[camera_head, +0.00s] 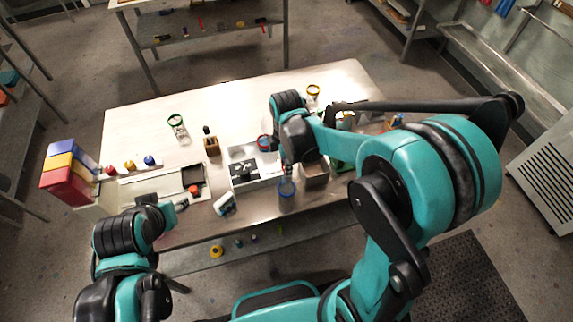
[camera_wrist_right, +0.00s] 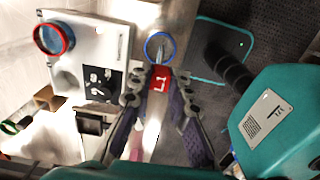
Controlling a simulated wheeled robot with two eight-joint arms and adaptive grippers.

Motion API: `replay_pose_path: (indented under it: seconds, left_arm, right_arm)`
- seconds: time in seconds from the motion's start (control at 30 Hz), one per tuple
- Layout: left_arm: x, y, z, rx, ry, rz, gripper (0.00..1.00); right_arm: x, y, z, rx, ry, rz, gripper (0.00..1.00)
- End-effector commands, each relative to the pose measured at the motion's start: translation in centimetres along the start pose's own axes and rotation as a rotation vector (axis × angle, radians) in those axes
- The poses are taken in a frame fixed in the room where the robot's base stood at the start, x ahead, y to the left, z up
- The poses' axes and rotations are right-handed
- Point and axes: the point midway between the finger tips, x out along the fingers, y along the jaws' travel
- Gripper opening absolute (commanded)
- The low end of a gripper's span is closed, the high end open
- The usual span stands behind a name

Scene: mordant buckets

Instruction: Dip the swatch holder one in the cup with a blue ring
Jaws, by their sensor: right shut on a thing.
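The cup with a blue ring (camera_head: 286,188) stands near the front edge of the table, and its ring also shows in the right wrist view (camera_wrist_right: 147,40). My right gripper (camera_wrist_right: 160,84) is shut on a swatch holder with a red L1 tag (camera_wrist_right: 158,79). The holder's far end lines up with the blue ring in the wrist view; I cannot tell how deep it reaches into the cup. In the head view my right gripper (camera_head: 287,168) is small, just above the cup. My left gripper (camera_head: 178,203) is low over the table's front left; its fingers are unclear.
A green-ringed cup (camera_head: 175,121) and a yellow-ringed cup (camera_head: 313,92) stand farther back. A brown block (camera_head: 212,145) and coloured boxes (camera_head: 68,178) are to the left. The back left table is clear.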

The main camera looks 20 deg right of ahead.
Motion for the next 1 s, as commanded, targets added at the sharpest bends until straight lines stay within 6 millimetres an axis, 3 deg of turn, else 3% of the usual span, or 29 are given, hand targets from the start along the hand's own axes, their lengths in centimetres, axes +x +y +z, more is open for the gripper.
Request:
replay_pose_path:
  seconds: [1.0]
  left_arm:
    - [5.6,0.0,4.0,0.0,0.0,0.0,0.46]
  right_arm:
    - [7.8,0.0,0.0,0.0,0.0,0.0,0.0]
